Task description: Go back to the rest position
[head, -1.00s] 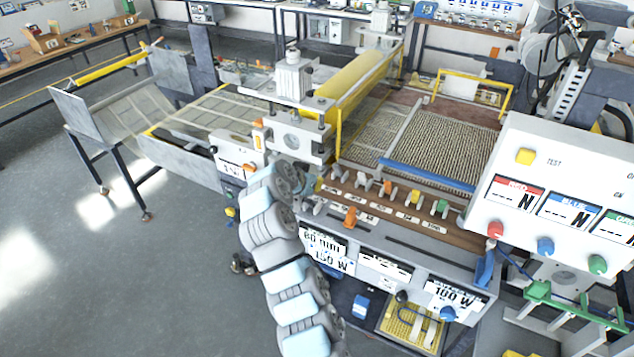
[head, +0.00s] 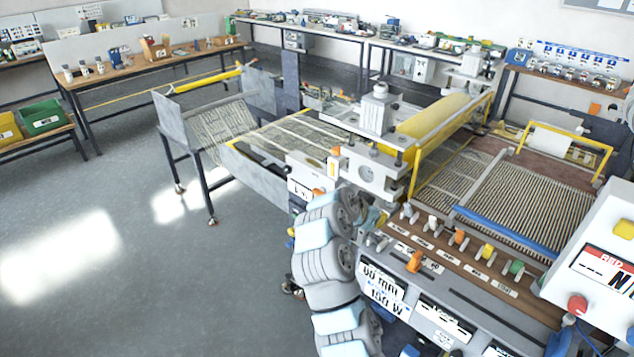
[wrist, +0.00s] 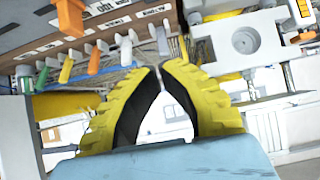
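My gripper (wrist: 162,68) shows in the wrist view with two yellow ribbed fingers with black inner faces. Their tips curve in and nearly meet, with only a narrow gap and nothing held between them. In the head view my grey and light-blue arm (head: 326,262) rises in front of the laminating machine (head: 375,172), and the gripper itself is mostly hidden behind the arm's end.
The machine's lever panel (head: 470,262) and a white control box (head: 600,270) stand to the right of my arm. A yellow roller (head: 440,120) lies behind. A workbench (head: 150,65) and a green bin (head: 43,117) are at the left. The floor (head: 110,270) there is clear.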

